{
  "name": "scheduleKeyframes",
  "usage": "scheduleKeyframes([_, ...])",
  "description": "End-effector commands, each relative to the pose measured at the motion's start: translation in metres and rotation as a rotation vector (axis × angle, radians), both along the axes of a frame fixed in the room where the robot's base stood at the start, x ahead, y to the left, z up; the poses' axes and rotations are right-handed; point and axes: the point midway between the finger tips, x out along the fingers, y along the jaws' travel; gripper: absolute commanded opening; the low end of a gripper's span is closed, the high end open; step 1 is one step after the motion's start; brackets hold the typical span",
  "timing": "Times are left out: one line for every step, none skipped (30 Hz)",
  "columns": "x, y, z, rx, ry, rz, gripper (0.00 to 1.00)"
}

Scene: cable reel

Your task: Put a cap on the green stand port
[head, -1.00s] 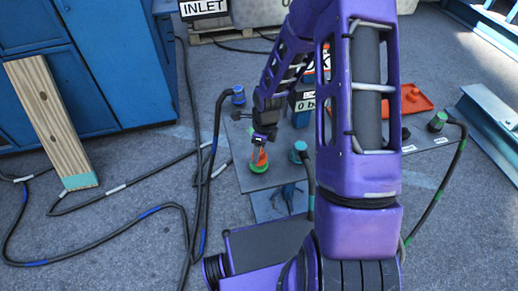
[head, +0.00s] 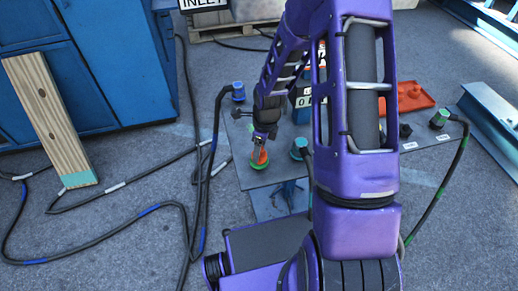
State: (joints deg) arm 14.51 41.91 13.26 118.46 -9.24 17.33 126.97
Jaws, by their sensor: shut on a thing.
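My gripper (head: 263,142) points down over the grey plate and is shut on an orange cap (head: 262,156). The cap is at the green stand port (head: 258,164), whose green ring shows just below it. At this size I cannot tell whether the cap is seated on the port or just above it. The fingers hide part of the cap.
A blue-topped port with a cable (head: 238,92), a teal connector (head: 299,148) and a green connector (head: 439,119) stand on the grey plate (head: 425,140). An orange tray (head: 408,97) lies behind. A wooden plank (head: 48,120) leans on blue cabinets (head: 115,60). Cables cross the floor.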

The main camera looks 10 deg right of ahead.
Motion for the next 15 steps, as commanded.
scheduleKeyframes([-0.0001, 0.0001, -0.0010, 0.000, 0.000, 0.000, 0.00])
scheduleKeyframes([0.0000, 0.0001, -0.0015, 0.000, 0.000, 0.000, 0.00])
scheduleKeyframes([0.0000, 0.0001, -0.0023, 0.000, 0.000, 0.000, 0.00])
scheduleKeyframes([0.0000, 0.0002, -0.0029, 0.000, 0.000, 0.000, 0.00])
scheduleKeyframes([0.0000, 0.0003, -0.0036, 0.000, 0.000, 0.000, 0.00])
scheduleKeyframes([0.0000, 0.0003, -0.0045, 0.000, 0.000, 0.000, 0.00])
scheduleKeyframes([0.0000, 0.0004, -0.0050, 0.000, 0.000, 0.000, 0.00])
scheduleKeyframes([0.0000, 0.0004, -0.0057, 0.000, 0.000, 0.000, 0.00])
scheduleKeyframes([0.0000, 0.0004, -0.0065, 0.000, 0.000, 0.000, 0.00])
scheduleKeyframes([0.0001, 0.0004, -0.0057, 0.000, 0.000, -0.001, 0.62])
scheduleKeyframes([0.0001, 0.0003, -0.0054, 0.001, -0.001, 0.000, 0.67])
scheduleKeyframes([0.0001, 0.0003, -0.0054, 0.000, 0.000, 0.000, 0.74])
scheduleKeyframes([0.0001, 0.0003, -0.0054, 0.000, 0.000, 0.000, 0.80])
scheduleKeyframes([0.0001, 0.0003, -0.0054, 0.001, -0.001, 0.000, 0.85])
scheduleKeyframes([0.0001, 0.0003, -0.0054, 0.001, -0.001, 0.000, 0.92])
